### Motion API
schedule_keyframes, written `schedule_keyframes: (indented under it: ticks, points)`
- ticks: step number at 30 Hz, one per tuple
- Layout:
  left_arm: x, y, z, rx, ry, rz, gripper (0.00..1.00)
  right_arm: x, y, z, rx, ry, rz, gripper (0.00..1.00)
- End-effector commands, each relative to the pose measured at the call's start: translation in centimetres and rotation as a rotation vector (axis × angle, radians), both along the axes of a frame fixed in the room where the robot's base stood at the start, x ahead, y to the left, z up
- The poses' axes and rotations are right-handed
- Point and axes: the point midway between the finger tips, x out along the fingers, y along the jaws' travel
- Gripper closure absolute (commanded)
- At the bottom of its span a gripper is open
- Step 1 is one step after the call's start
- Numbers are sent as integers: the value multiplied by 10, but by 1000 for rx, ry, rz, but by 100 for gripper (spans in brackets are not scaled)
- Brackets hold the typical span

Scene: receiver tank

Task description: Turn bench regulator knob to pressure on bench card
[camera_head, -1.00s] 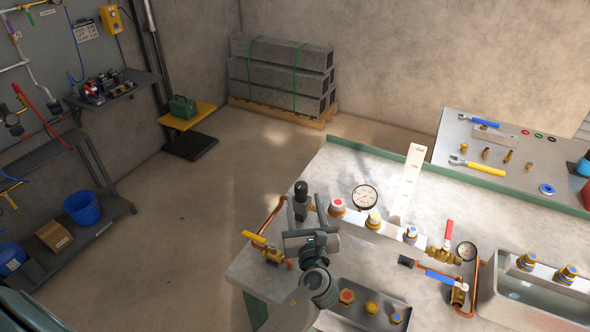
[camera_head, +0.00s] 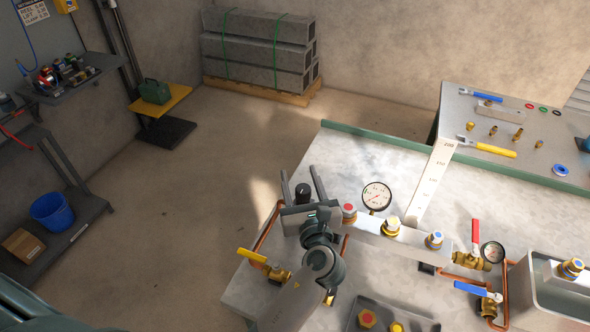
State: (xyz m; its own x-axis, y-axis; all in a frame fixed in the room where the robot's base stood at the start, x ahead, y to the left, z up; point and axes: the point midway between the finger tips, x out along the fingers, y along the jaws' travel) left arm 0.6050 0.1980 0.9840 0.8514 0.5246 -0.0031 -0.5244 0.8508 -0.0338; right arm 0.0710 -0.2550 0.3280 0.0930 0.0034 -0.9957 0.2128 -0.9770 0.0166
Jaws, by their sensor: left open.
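The black regulator knob (camera_head: 303,192) stands at the left end of the bench's pipe row, its lower part hidden behind my gripper. My left gripper (camera_head: 301,178) is open, with one finger on each side of the knob in this view; I cannot tell whether either finger touches it. A round white gauge (camera_head: 376,196) stands just right of the knob; its reading is too small to tell. A tall white strip with printed numbers (camera_head: 433,185) stands behind the pipe row; I cannot tell whether it is the bench card. My right gripper is not in view.
A yellow-handled valve (camera_head: 252,256) is left of my arm. Red (camera_head: 475,234) and blue (camera_head: 477,291) valve levers and a second gauge (camera_head: 492,252) are at the right. The bench top (camera_head: 350,150) behind the knob is clear. Wrenches (camera_head: 487,146) lie on the farther table.

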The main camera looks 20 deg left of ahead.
Motion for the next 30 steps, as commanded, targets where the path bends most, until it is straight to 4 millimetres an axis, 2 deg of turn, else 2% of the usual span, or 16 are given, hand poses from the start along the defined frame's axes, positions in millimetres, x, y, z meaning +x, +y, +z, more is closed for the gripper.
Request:
schedule_keyframes:
  ticks: [12,13,15,18,25,30]
  points:
    - [-1,-2,0,0,0,0,51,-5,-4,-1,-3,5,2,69]
    - [-1,-2,0,0,0,0,56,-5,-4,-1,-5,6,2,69]
    - [-1,-2,0,0,0,0,73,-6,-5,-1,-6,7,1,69]
    - [-1,-2,0,0,0,0,93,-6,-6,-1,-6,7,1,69]
    - [-1,-2,1,0,0,-7,92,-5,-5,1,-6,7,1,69]
    - [-1,-3,2,1,2,-40,92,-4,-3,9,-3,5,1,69]
